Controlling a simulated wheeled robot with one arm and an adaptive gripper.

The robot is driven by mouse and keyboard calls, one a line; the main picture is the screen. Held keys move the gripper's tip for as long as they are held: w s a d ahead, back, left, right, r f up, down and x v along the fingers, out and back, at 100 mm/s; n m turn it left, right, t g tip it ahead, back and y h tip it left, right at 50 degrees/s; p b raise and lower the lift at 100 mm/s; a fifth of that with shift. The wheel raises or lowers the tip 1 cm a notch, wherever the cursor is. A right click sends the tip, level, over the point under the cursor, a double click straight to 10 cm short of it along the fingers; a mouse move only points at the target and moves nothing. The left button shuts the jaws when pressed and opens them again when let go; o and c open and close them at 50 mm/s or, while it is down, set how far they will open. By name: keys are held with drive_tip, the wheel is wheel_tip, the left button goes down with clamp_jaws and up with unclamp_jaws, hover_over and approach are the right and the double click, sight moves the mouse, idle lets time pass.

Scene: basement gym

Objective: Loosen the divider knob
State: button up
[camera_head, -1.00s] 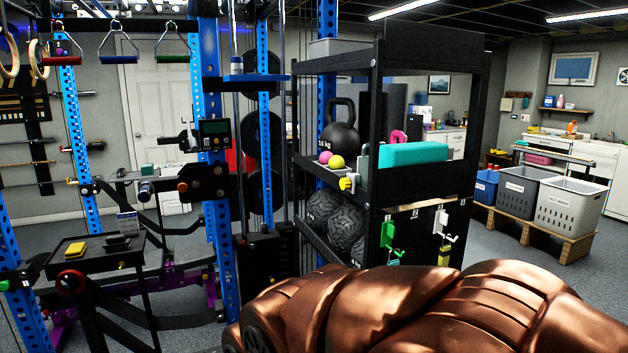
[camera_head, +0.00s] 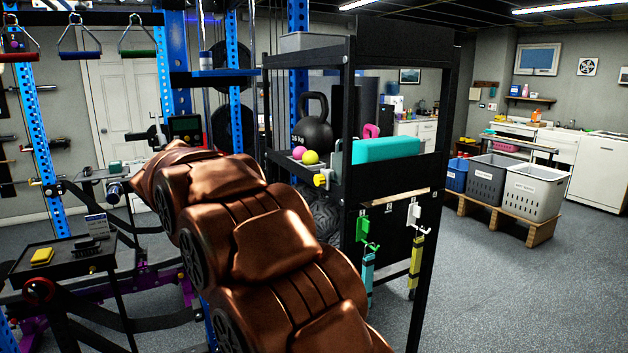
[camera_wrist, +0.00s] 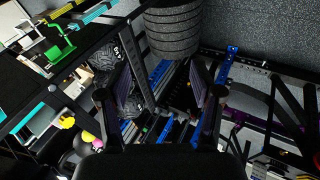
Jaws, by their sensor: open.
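The divider knob (camera_head: 321,180) is small and yellow. It sits at the front edge of the black rack's middle shelf, by the grey divider (camera_head: 337,160). It shows as a yellow spot at the lower left of the wrist view (camera_wrist: 66,122). My gripper (camera_wrist: 160,98) is open and empty in the wrist view, its two dark fingers wide apart. The knob is left of the fingers and apart from them. In the head view my copper-coloured arm reaches up and left, and my gripper is hidden there.
The shelf holds a kettlebell (camera_head: 312,127), a pink ball (camera_head: 299,153), a yellow ball (camera_head: 310,158) and a teal block (camera_head: 388,149). Green and white hooks hang on the rack's side. A blue-post rack stands left. The right floor (camera_head: 500,280) is clear before several bins.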

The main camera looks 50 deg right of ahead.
drive_tip(key=w+d+r+m+h+p, duration=0.1)
drive_tip(key=w+d+r+m+h, duration=0.25)
drive_tip(key=w+d, duration=0.65)
drive_tip(key=m+g+h+p, duration=0.3)
drive_tip(key=m+g+h, duration=0.35)
drive_tip(key=m, duration=0.65)
approach(316, 181)
drive_tip(key=s+d, duration=0.1)
drive_tip(key=shift+t+h, duration=0.3)
drive_tip(key=shift+t, duration=0.05)
drive_tip(key=p+x, duration=0.2)
drive_tip(key=x, duration=0.4)
drive_tip(key=shift+s+d+r+p, duration=0.1)
drive_tip(key=shift+d+p, duration=0.2)
drive_tip(key=shift+p, duration=0.05)
drive_tip(key=shift+s+d, duration=0.2)
drive_tip(key=shift+d, duration=0.5)
drive_tip(key=c, duration=1.1)
drive_tip(key=shift+c, duration=0.2)
